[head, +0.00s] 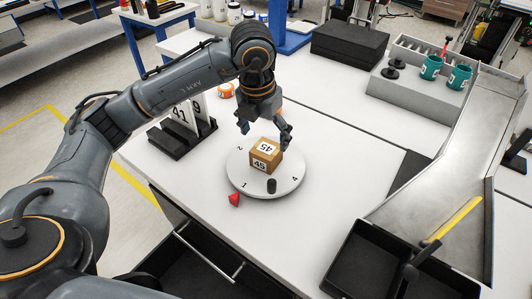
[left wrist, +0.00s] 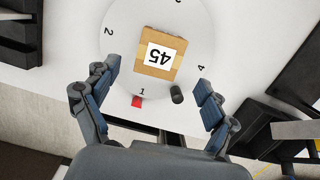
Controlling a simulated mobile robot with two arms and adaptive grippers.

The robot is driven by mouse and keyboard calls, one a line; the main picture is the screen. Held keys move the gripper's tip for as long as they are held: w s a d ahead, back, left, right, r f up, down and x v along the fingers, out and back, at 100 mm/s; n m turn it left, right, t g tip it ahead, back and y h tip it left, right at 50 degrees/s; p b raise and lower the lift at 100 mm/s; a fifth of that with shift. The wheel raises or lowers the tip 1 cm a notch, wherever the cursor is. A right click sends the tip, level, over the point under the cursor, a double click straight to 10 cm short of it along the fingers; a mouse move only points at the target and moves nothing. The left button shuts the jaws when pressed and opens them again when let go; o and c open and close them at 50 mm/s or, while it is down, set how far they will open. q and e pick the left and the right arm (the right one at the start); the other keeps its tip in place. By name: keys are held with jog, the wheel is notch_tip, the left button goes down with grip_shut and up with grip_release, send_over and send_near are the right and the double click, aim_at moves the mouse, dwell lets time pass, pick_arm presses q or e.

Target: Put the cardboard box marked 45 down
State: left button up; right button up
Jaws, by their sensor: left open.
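The cardboard box marked 45 (head: 265,156) sits upright on a round white turntable (head: 240,183) numbered around its rim. In the left wrist view the box (left wrist: 149,68) shows its white 45 label from above, on the numbered disc (left wrist: 120,30). My left gripper (head: 264,133) is just above and behind the box in the head view. In the left wrist view its two blue-padded fingers (left wrist: 158,98) are spread wide with nothing between them, clear of the box. My right gripper is in neither view.
A small dark cylinder (head: 271,186) stands on the turntable near the box. A red pointer (head: 234,199) lies at its front edge. A black rack with number cards (head: 182,138) stands to the left. A metal chute (head: 440,170) and black tray (head: 355,257) are to the right.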

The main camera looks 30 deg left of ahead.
aim_at(266, 149)
pick_arm(q)
jog(key=shift+w+f, duration=0.1)
jog(key=shift+f, duration=0.85)
jog(key=f+p, duration=0.1)
jog(key=w+f, duration=0.1)
jog(key=f, duration=0.1)
jog(key=shift+a+f+p, duration=0.1)
jog(key=shift+f+p, duration=0.2)
jog(key=shift+p, duration=0.05)
jog(key=shift+f, duration=0.4)
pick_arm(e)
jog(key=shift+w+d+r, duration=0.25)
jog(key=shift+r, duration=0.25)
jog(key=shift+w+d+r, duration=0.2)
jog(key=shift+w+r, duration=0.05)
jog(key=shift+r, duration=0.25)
pick_arm(q)
jog(key=c, duration=1.3)
jog(key=shift+c, duration=0.6)
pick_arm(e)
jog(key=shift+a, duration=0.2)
